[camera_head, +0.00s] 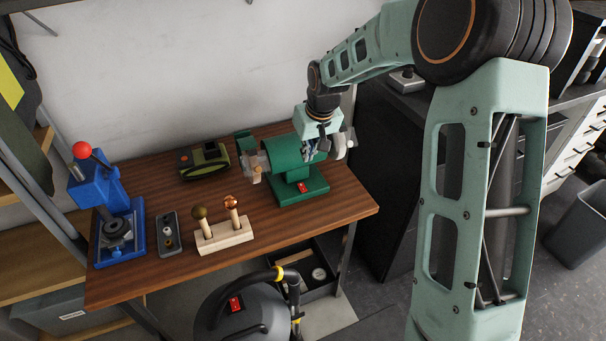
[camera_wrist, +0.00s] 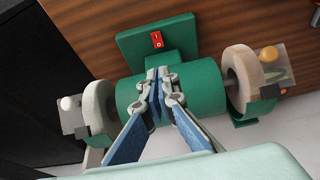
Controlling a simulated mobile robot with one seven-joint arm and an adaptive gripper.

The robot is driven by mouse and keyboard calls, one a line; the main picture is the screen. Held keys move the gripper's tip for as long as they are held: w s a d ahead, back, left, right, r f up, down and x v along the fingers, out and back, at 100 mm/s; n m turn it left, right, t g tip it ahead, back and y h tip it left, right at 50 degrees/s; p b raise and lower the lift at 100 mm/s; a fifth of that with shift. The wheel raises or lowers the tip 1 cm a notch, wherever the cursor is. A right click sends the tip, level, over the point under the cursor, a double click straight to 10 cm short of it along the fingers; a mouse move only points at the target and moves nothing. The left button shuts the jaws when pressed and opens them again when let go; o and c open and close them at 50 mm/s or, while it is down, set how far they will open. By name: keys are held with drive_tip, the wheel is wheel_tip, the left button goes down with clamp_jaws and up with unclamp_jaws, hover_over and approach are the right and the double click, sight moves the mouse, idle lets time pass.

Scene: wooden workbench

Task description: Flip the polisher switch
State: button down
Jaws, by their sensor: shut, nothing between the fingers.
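The green polisher (camera_head: 281,150) stands at the right part of the workbench, with a round wheel at each end. Its red rocker switch (camera_head: 303,188) is on the front of its base (camera_head: 290,195). In the wrist view the switch (camera_wrist: 157,40) shows white I and O marks; I cannot tell which side is pressed. My gripper (camera_head: 309,155) is at the polisher's body. In the wrist view its blue-grey fingers (camera_wrist: 160,73) are together and empty, in front of the green motor body (camera_wrist: 203,88), with the tips pointing toward the switch. A gap separates the tips from the switch.
On the wooden workbench (camera_head: 180,275) are a green-black belt tool (camera_head: 204,161), a blue press (camera_head: 119,215) with a red knob, a grey tray (camera_head: 169,235) and a wooden block (camera_head: 224,236) holding two knobbed tools. A vacuum (camera_head: 243,312) stands below. The bench front near the switch is clear.

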sight(303, 189)
drive_tip(key=x, duration=1.3)
drive_tip(key=shift+s+f+b, duration=0.15)
drive_tip(key=shift+f+b, duration=0.2)
drive_tip(key=shift+f, duration=0.15)
drive_tip(key=shift+f, duration=0.1)
drive_tip(key=shift+w+f+b, duration=0.2)
drive_tip(key=shift+f+b, duration=0.25)
drive_tip(key=shift+b, duration=0.3)
drive_tip(key=shift+r, duration=0.25)
drive_tip(key=shift+f, duration=0.1)
drive_tip(key=shift+s, duration=0.15)
drive_tip(key=shift+s+d+f, duration=0.1)
drive_tip(key=shift+s+d, duration=0.25)
drive_tip(key=shift+s, duration=0.4)
